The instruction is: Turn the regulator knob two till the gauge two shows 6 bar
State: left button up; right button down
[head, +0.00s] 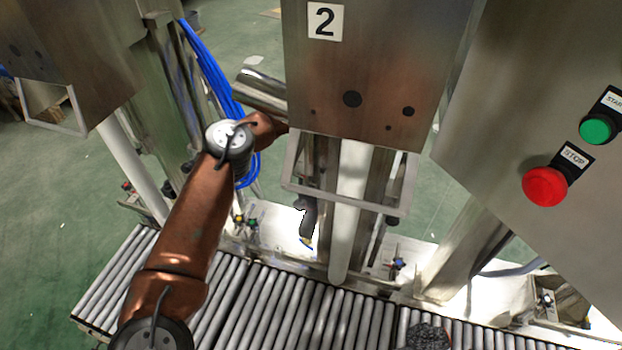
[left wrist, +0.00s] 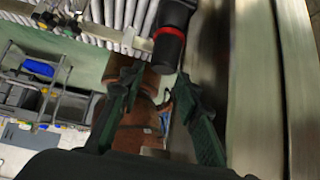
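In the left wrist view, a black cylinder with a red band (left wrist: 168,42) looks like the regulator knob; I see no label on it. My left gripper (left wrist: 158,76) has its two dark green fingers apart. The cylinder's lower end is near the fingertips, nearer the right one; I cannot tell whether they touch. In the head view, my left arm reaches behind the steel cabinet marked 2 (head: 385,65), which hides most of the gripper. A dark part (head: 308,217) shows below the cabinet; I cannot tell what it is. Gauge two and my right gripper are not in view.
A roller conveyor (head: 255,300) runs along the bottom, with a dark lump (head: 428,337) on it. Blue hoses (head: 205,70) hang beside my arm. A panel with a red stop button (head: 545,186) and a green start button (head: 595,130) stands right.

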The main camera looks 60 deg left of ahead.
pick_arm(q)
jog(key=shift+r, duration=3.8)
jog(key=shift+c, duration=0.2)
